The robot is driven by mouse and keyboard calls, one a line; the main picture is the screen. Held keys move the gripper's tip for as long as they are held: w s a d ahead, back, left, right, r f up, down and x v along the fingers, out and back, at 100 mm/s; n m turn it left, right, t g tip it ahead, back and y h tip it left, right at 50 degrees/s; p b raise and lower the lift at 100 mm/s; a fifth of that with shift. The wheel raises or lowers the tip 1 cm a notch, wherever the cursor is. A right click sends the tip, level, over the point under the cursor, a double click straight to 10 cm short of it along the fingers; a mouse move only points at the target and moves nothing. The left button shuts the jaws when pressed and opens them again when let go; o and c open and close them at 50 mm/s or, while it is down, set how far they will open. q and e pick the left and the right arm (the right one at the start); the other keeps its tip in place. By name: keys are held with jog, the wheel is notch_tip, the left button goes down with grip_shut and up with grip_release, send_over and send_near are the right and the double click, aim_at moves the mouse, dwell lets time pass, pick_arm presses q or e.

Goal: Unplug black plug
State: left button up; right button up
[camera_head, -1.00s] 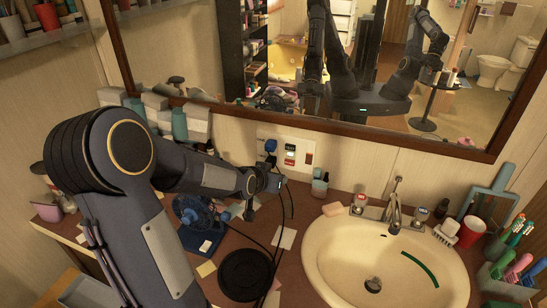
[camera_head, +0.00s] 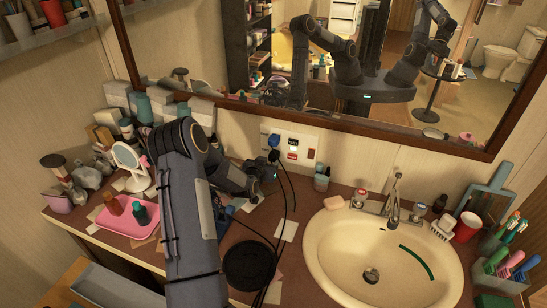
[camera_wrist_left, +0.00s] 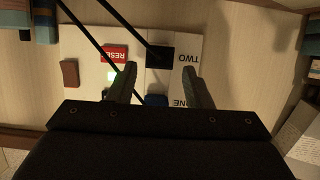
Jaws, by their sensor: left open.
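The black plug (camera_head: 273,156) sits in the wall outlet panel (camera_head: 304,139), just under a blue plug (camera_head: 274,141). In the left wrist view the black plug (camera_wrist_left: 160,57) shows beyond the fingertips, with a black cord running to the upper left. The blue plug (camera_wrist_left: 156,100) is partly hidden low between the fingers. My right gripper is not directly in view.
Black cords (camera_head: 284,205) hang from the outlet to the counter. A sink (camera_head: 383,250) is at right and a soap bottle (camera_head: 321,179) right of the outlet. A pink tray (camera_head: 125,215) and mirror (camera_head: 132,165) stand left of my arm. A round black object (camera_head: 249,265) lies in front.

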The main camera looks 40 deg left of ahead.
aim_at(272, 158)
pick_arm(q)
jog(key=b+x, duration=0.3)
jog(key=shift+d+f, duration=0.1)
jog(key=shift+f, duration=0.15)
jog(key=shift+w+b, duration=0.4)
jog(key=shift+a+r, duration=0.1)
jog(key=shift+a, duration=0.1)
jog(key=shift+c, duration=0.4)
jog(key=c, duration=0.8)
jog(key=shift+s+d+b, duration=0.2)
jog(key=shift+s+d, duration=0.1)
jog(key=shift+s, duration=0.65)
jog(key=shift+s+d+b, duration=0.2)
jog(key=shift+s+d, duration=0.15)
jog(key=shift+s, duration=0.6)
jog(key=shift+s+d+b, duration=0.2)
jog(key=shift+s+d, duration=0.1)
jog(key=shift+s, duration=0.65)
jog(key=shift+c, duration=0.3)
